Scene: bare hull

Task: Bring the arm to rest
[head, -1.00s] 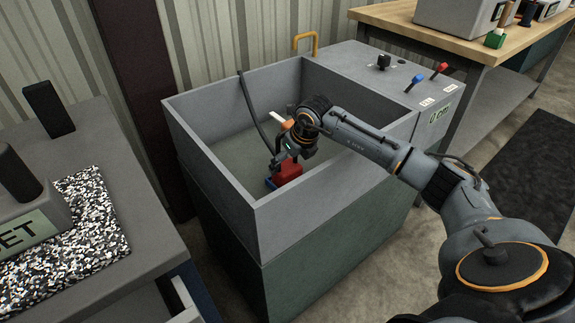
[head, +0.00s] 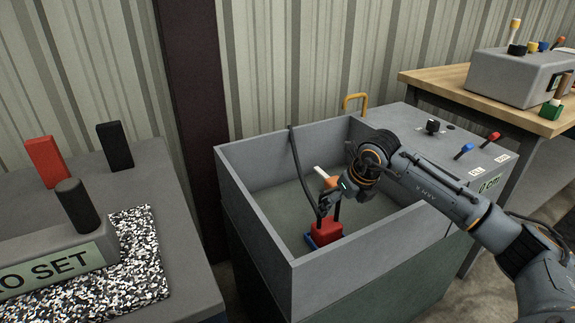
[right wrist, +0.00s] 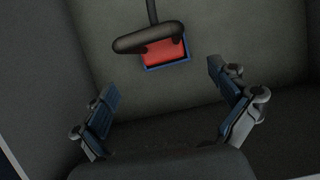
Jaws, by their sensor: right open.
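My right gripper (head: 332,196) is over the open grey tank (head: 272,190), above and close to a red block with a blue base (head: 325,230) on the tank floor. In the right wrist view its two fingers are spread wide with nothing between them (right wrist: 168,108). There the red block (right wrist: 165,52) lies beyond the fingertips, partly covered by a dark rounded bar (right wrist: 148,38). The head view does not clearly show whether gripper and block touch. My left gripper is not in view.
The tank walls surround the gripper, and a dark hose (head: 299,170) hangs over the back wall. A control top with blue (head: 465,149) and red levers (head: 491,137) adjoins on the right. A grey bench (head: 150,190) with black and red blocks stands left.

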